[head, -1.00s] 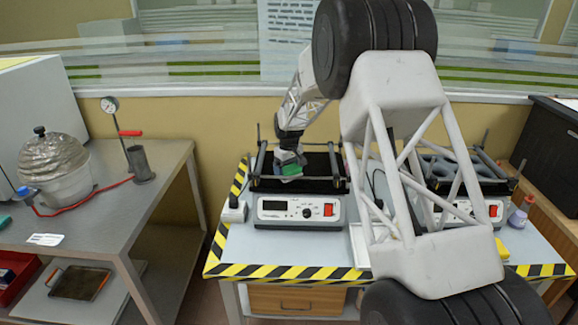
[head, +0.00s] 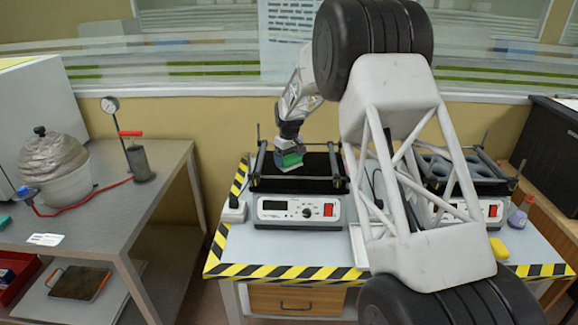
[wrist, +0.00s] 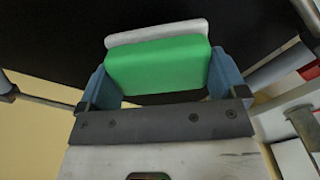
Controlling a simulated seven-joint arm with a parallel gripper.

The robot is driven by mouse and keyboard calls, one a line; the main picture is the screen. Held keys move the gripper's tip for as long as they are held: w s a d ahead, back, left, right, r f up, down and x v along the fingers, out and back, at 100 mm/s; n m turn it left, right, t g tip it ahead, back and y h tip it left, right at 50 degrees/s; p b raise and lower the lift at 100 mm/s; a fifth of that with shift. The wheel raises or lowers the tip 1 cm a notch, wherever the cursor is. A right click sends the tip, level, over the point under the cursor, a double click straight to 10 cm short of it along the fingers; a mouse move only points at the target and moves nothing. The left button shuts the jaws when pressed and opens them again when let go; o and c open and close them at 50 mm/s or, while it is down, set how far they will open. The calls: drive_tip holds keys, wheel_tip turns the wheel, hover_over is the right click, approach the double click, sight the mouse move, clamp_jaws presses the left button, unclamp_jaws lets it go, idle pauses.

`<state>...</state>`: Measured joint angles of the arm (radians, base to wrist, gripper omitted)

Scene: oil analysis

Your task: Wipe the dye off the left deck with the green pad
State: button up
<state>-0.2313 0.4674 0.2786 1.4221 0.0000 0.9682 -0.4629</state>
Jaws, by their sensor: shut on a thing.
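The green pad (head: 291,160) has a pale layer on its far side and is held between the blue fingers of my gripper (wrist: 160,82). The green pad (wrist: 158,66) fills the space between the fingers in the wrist view. My gripper (head: 288,152) is shut on the pad over the left deck (head: 318,165), a black top on a shaker with metal rails. In the wrist view the black deck (wrist: 50,40) lies beyond the pad. I cannot tell whether the pad touches the deck. No dye shows clearly.
The left shaker's white control box (head: 300,210) faces the front. A right shaker (head: 480,170) stands partly behind my arm. A yellow sponge-like block (head: 499,249) and a small purple bottle (head: 518,217) are at the right. Striped tape (head: 285,272) marks the table edge.

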drive_tip(key=shift+r, duration=2.65)
